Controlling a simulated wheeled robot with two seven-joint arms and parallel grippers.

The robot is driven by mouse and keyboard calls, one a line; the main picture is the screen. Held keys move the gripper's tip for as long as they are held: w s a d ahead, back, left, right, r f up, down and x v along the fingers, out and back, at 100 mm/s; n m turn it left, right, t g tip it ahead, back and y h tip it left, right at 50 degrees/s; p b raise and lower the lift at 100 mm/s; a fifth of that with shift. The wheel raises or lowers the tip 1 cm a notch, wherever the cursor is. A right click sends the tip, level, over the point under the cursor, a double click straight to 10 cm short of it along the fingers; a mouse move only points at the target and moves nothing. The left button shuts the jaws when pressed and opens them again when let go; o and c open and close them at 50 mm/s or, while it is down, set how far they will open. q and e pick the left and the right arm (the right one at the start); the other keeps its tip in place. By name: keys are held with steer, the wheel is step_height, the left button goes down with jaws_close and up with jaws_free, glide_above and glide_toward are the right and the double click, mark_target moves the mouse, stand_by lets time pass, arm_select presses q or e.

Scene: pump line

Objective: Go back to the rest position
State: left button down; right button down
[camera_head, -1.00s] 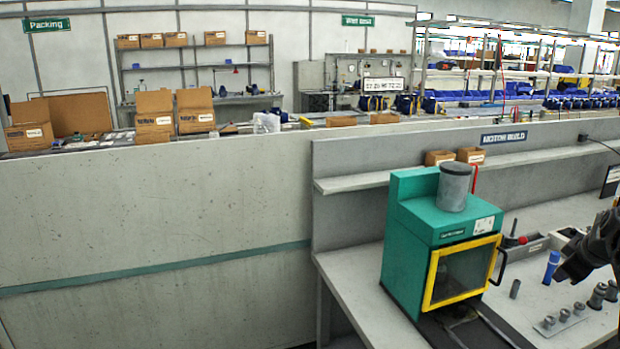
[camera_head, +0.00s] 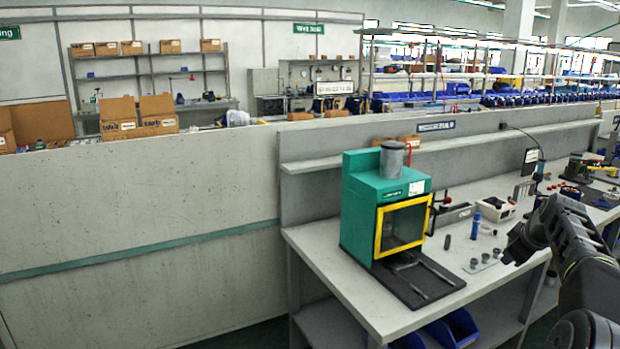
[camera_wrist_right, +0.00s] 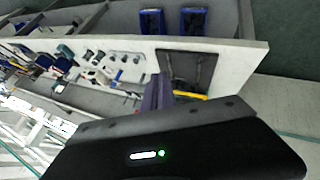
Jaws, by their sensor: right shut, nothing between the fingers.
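My right gripper (camera_head: 514,246) is shut and empty at the right of the head view. It is held up at the front edge of the workbench (camera_head: 345,297), apart from the things on it. In the right wrist view the purple-grey fingers (camera_wrist_right: 158,92) show in front of the bench, with nothing between them. My right arm comes in from the lower right of the head view. My left gripper is not in view.
A green machine with a yellow-framed door (camera_head: 403,228) stands on the bench. Blue bins (camera_head: 455,328) sit below. A tall grey partition (camera_head: 140,205) fills the left.

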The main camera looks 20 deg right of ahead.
steer(key=w+a+f+m, duration=0.3)
steer(key=f, duration=0.6)
steer(key=w+a+f+m, duration=0.3)
steer(key=a+f, duration=0.1)
steer(key=f, duration=0.5)
steer(key=s+a+f+m+y, duration=0.2)
steer(key=a+f+y, duration=0.1)
steer(key=a+f, duration=1.6)
steer(key=s+a+f+g+y, duration=0.1)
steer(key=s+a+f, duration=0.3)
steer(key=a, duration=0.5)
steer(key=s+a+f+g+y, duration=0.1)
steer(key=s+a+f, duration=0.1)
steer(key=s+a, duration=0.6)
steer(key=s+a+f+n+g+y, duration=0.2)
steer(key=s+a+n+g, duration=0.1)
steer(key=s+a, duration=1.5)
steer(key=shift+s+a+g+y, duration=0.35)
steer(key=shift+a+g, duration=0.35)
steer(key=shift+a, duration=0.25)
